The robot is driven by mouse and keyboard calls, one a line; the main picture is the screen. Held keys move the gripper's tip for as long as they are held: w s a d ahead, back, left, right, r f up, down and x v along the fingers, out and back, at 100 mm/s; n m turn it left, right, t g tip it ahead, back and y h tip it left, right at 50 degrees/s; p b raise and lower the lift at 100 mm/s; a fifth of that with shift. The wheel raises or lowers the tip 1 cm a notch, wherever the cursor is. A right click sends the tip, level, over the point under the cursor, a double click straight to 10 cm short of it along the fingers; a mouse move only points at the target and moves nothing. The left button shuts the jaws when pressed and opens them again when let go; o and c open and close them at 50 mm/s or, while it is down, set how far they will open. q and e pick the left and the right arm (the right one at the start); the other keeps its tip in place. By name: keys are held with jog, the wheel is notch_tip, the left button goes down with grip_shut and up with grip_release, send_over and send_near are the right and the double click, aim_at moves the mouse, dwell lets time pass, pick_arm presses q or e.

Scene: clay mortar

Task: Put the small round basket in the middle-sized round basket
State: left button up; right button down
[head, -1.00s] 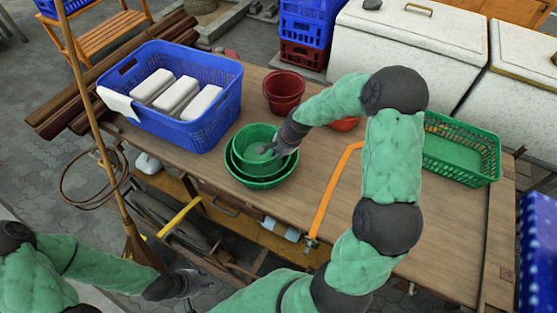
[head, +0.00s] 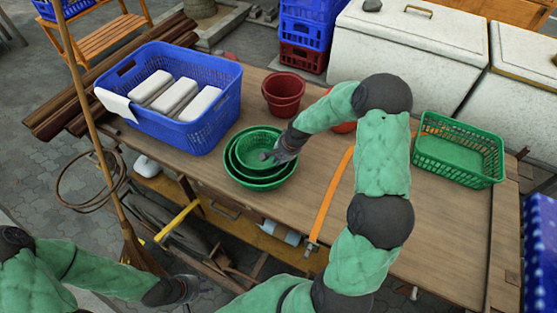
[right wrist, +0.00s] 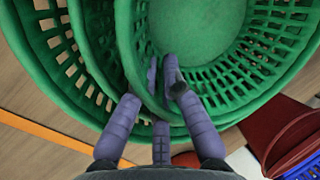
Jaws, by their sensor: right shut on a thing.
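Three round green baskets form a nested stack on the table. The small round basket (head: 259,135) is within the rim of the middle-sized round basket (head: 234,160), which sits in the large round basket (head: 240,179). My right gripper (head: 270,156) is shut on the near right rim of the small basket. In the right wrist view the fingers (right wrist: 165,75) straddle the wall of the small basket (right wrist: 190,25). Whether its base rests on the middle basket is hidden. My left gripper (head: 188,289) is off the table's front edge, empty; its jaw opening is unclear.
A blue crate (head: 205,125) with white blocks stands to the left. Red pots (head: 284,92) stand behind the baskets. An orange strap (head: 330,200) crosses the table. A green rectangular basket (head: 460,160) lies to the right. The table's front right is clear.

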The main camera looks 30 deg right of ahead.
jog(key=shift+f, duration=0.5)
jog(key=c, duration=1.4)
grip_release()
jog(key=shift+o, duration=0.2)
jog(key=p+v, duration=0.1)
jog(key=v, duration=0.5)
jog(key=p+v, duration=0.2)
jog(key=v, duration=0.3)
jog(key=shift+w+a+r, duration=0.1)
jog(key=shift+r, duration=0.3)
jog(key=shift+v, duration=0.75)
